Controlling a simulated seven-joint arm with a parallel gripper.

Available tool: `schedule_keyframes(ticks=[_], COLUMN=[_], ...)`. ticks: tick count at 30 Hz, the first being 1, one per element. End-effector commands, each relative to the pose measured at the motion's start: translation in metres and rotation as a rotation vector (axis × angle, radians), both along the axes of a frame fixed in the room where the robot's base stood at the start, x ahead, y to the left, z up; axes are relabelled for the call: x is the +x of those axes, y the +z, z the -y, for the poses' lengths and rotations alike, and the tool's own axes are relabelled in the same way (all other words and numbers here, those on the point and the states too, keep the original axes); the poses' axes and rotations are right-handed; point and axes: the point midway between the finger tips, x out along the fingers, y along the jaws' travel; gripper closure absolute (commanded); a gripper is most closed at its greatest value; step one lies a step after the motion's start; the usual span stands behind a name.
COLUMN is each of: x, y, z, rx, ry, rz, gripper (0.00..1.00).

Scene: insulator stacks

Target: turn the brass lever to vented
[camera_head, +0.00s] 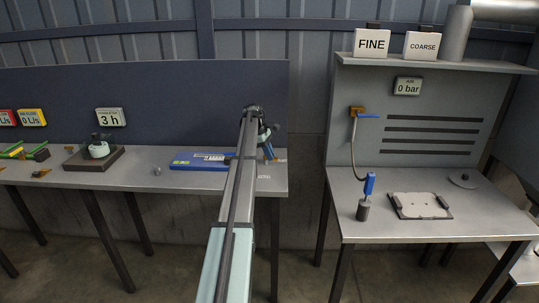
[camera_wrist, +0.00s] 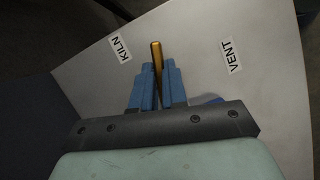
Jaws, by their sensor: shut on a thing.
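The brass lever (camera_wrist: 157,58) stands up between the two blue fingers of my gripper (camera_wrist: 157,80) in the wrist view. The fingers are shut on it. The lever lies between the KILN label (camera_wrist: 119,47) at the left and the VENT label (camera_wrist: 231,55) at the right. Its base is hidden by my gripper. In the head view my gripper (camera_head: 268,151) is at the right end of the left bench, and my arm hides part of that bench. The lever cannot be made out there.
The left bench (camera_head: 190,188) holds a blue case (camera_head: 195,161) beside my arm and a dark device with a white ring (camera_head: 98,150). The right bench (camera_head: 440,226) carries a pale plate (camera_head: 419,206) and a blue-handled tool (camera_head: 369,185). A gap separates the benches.

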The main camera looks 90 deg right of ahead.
Motion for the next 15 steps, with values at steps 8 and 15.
schedule_keyframes(ticks=[8,15], x=[0.0002,0.0007], y=[0.0001,0.0003], z=[-0.0002,-0.0005], rx=[0.0,0.001], ry=[-0.004,-0.075], rz=[0.0,0.0], gripper=[1.0,1.0])
